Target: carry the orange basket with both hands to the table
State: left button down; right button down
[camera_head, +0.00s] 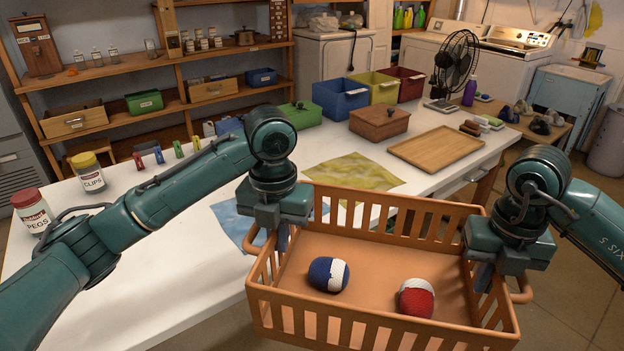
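The orange basket (375,322) has slatted sides and a loop handle at each end. It is in the lower right, in front of and partly overlapping the near edge of the white table (150,290). Inside lie a blue and white bundle (328,274) and a red and white bundle (416,298). My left gripper (277,240) is shut on the basket's left end by its handle. My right gripper (484,275) is shut on the right end by its handle. The fingertips are partly hidden, and the basket's underside is out of sight.
On the table are a yellow cloth (355,171), a blue cloth (232,218), a wooden tray (438,148), a brown box (379,122), several coloured bins (341,98), a fan (455,65) and two jars (88,172) at left. The table's left middle is clear.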

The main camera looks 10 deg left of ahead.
aim_at(135, 255)
jog(key=u, duration=0.95)
jog(key=i+u, duration=0.15)
jog(key=u, duration=0.2)
jog(key=i+j+u, duration=0.1)
jog(key=u, duration=0.3)
jog(key=i, duration=0.8)
